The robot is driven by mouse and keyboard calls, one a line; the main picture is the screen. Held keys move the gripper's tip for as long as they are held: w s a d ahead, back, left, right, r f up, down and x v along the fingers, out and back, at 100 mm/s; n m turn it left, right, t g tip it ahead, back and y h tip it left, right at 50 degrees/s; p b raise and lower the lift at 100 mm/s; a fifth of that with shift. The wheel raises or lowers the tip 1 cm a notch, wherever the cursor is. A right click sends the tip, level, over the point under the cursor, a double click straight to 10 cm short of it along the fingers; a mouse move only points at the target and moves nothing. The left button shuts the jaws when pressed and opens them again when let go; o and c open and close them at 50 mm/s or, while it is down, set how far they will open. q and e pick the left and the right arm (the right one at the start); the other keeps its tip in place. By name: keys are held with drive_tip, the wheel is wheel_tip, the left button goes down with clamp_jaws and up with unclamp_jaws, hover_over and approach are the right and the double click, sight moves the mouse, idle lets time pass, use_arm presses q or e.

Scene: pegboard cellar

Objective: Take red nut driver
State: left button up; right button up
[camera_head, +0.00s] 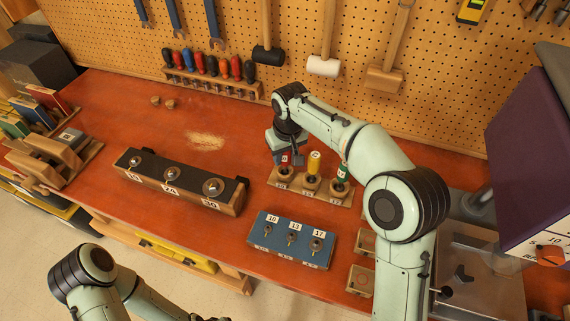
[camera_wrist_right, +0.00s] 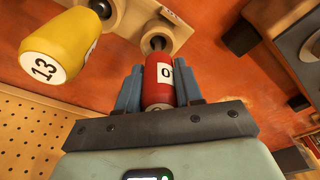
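The red nut driver (camera_head: 286,158) stands in the leftmost place of a small wooden rack (camera_head: 326,193) on the orange-red bench. The yellow (camera_head: 314,162) and green (camera_head: 343,172) nut drivers stand beside it. My right gripper (camera_head: 287,153) is over the red one, partly hiding it. In the right wrist view, the red handle (camera_wrist_right: 159,82) with a white label lies between my two fingers, which seem to press it from both sides. Its shaft still reaches toward the rack. The yellow driver (camera_wrist_right: 56,46), marked 13, is close by at left. My left gripper is out of view.
A blue block (camera_head: 290,240) marked 10, 13 and 17 lies in front of the rack. A dark block with large bolts (camera_head: 180,182) is at left. Screwdrivers (camera_head: 210,66) and mallets (camera_head: 323,66) are along the pegboard. A purple cabinet (camera_head: 525,150) stands at right.

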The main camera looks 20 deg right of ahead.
drive_tip(key=shift+c, duration=0.4)
wheel_tip(320, 180, up, 10)
drive_tip(key=shift+w+r+p, duration=0.1)
drive_tip(key=shift+p, duration=1)
drive_tip(key=o, duration=0.5)
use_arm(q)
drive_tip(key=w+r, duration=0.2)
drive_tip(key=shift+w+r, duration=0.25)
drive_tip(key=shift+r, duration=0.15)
use_arm(e)
clamp_jaws()
